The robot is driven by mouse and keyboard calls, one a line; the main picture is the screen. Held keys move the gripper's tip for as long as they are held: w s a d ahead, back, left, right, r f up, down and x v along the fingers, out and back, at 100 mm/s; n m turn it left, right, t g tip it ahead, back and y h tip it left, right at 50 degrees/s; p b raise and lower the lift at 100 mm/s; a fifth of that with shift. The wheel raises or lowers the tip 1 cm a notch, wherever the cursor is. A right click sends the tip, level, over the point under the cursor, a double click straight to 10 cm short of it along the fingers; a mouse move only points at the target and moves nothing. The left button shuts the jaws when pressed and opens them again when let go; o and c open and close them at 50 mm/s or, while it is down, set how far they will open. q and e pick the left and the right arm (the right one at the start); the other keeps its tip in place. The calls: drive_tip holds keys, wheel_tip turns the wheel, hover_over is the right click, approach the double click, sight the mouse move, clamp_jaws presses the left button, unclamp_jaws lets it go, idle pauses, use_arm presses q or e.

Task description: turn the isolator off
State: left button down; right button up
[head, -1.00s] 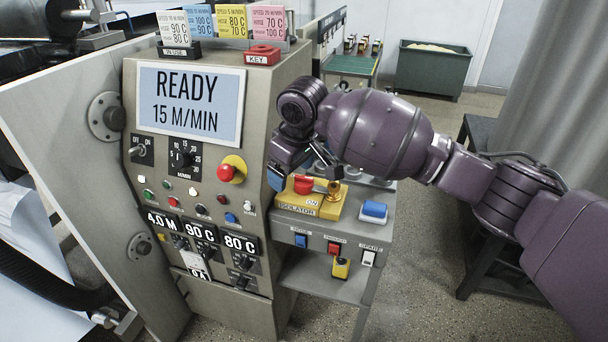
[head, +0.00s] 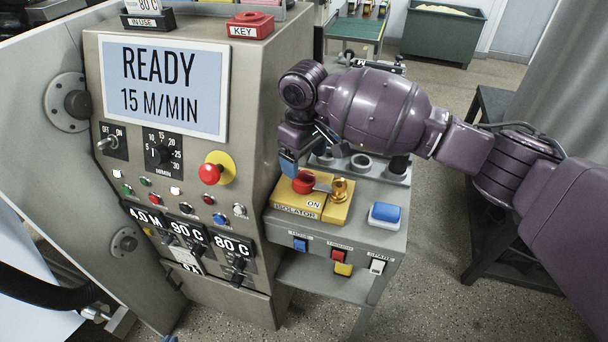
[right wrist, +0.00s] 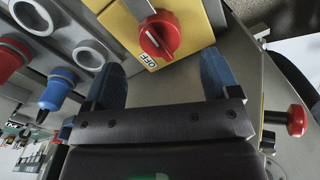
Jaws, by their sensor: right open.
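The isolator (head: 330,206) is a yellow box on the grey side shelf, with a red rotary knob (head: 303,182) and an ON label at its right end. A brass padlock-like part (head: 340,190) stands beside the knob. In the right wrist view the red knob (right wrist: 158,35) has a white line, and an OFF label (right wrist: 150,62) lies by its edge. My right gripper (head: 302,150) is just behind and above the knob in the head view. Its blue fingers (right wrist: 163,68) are apart and empty, with the knob beyond the gap. I cannot see contact. My left gripper is not in view.
The machine panel (head: 165,85) with a READY screen rises at left. A red emergency button (head: 210,173) sits on it. Small switches (head: 338,255) line the shelf front.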

sight(304, 173)
wheel_tip(304, 173, down, 4)
drive_tip(key=shift+f+b, duration=0.1)
drive_tip(key=shift+b, duration=0.25)
drive_tip(key=shift+f, duration=0.7)
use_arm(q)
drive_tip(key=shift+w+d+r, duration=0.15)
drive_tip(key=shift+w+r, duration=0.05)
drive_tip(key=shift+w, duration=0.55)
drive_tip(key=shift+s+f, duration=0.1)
